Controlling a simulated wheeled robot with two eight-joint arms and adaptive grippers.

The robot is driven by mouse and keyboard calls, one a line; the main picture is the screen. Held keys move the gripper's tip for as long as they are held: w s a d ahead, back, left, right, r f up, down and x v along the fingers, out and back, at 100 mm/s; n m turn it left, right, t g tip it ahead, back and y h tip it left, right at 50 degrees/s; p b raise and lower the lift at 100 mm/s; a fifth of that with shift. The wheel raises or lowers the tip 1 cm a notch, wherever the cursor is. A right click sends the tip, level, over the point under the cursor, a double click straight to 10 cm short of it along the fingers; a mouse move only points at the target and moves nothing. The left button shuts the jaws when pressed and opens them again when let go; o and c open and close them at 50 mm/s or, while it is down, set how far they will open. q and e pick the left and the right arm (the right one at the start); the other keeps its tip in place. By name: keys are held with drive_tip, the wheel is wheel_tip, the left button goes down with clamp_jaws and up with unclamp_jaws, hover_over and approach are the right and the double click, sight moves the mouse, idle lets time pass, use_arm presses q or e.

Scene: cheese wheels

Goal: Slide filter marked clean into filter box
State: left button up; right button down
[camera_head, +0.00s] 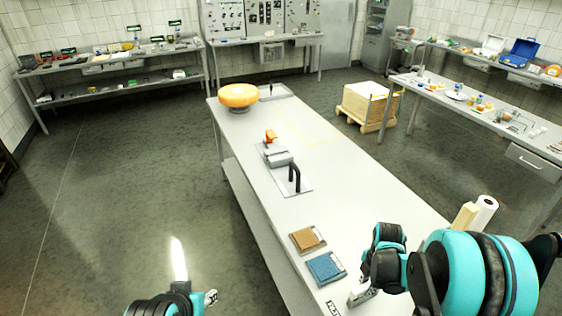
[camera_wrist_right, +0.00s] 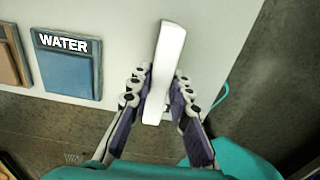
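A plain white slab (camera_wrist_right: 168,60) stands between the fingers of my right gripper (camera_wrist_right: 160,92), which touch it from both sides in the right wrist view. No mark shows on its visible faces, so I cannot tell whether it is the filter marked clean. In the head view my right gripper (camera_head: 362,291) is low over the near right part of the table, with a pale piece at its fingertips.
A blue pad (camera_head: 326,268), labelled WATER in the wrist view (camera_wrist_right: 68,62), and a brown pad (camera_head: 306,240) lie left of my right gripper. Farther along the table (camera_head: 335,185) are a slicer-like device (camera_head: 285,160) and an orange cheese wheel (camera_head: 238,95). A white roll (camera_head: 484,212) stands at right.

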drive_tip(key=shift+r, duration=0.15)
drive_tip(key=shift+r+p, duration=2.5)
drive_tip(key=shift+r, duration=1.1)
wheel_tip(320, 180, up, 3)
drive_tip(key=shift+p, duration=0.85)
